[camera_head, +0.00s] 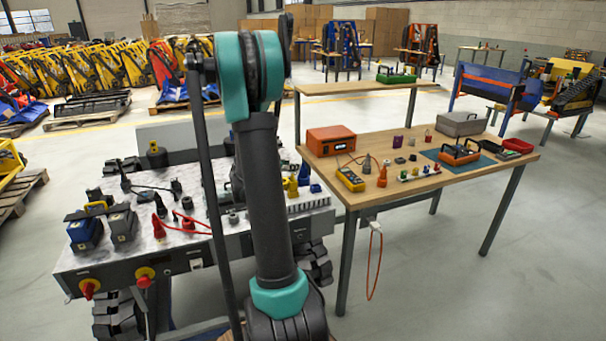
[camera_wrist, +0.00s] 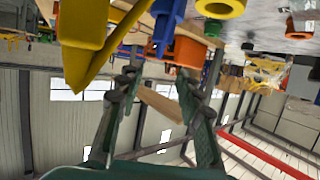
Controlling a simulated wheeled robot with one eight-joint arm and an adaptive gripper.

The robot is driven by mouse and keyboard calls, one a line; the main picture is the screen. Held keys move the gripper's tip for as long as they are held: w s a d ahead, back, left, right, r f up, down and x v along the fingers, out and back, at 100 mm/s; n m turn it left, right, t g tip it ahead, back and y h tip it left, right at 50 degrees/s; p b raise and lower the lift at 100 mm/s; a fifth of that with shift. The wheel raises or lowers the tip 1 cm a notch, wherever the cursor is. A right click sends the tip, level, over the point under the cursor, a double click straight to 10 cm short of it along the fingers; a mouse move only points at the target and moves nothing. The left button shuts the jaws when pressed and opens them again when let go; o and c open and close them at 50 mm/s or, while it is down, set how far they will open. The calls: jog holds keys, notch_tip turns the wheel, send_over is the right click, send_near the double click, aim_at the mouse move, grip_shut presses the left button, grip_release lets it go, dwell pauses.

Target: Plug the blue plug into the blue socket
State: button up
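My gripper (camera_wrist: 160,80) is open in the wrist view, its two dark green fingers apart with nothing between them. A blue plug-like piece (camera_wrist: 166,22) is just beyond the fingertips, apart from them, beside a large yellow piece (camera_wrist: 82,28). In the head view, a blue piece (camera_head: 304,175) stands by yellow ones at the right end of the metal-topped carrier (camera_head: 190,232). A blue box with a black latch (camera_head: 86,232) is at the carrier's left front. I cannot tell which blue part is the socket. My arm hides my gripper in the head view.
Red plugs with a red cable (camera_head: 187,217) lie on the carrier. A wooden table (camera_head: 400,188) to the right holds a multimeter (camera_head: 350,179), an orange box (camera_head: 331,140) and small parts.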

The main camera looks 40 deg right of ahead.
aim_at(303, 164)
jog(key=x, duration=0.8)
jog(key=shift+s+f, duration=0.1)
jog(key=shift+c, duration=0.3)
grip_shut()
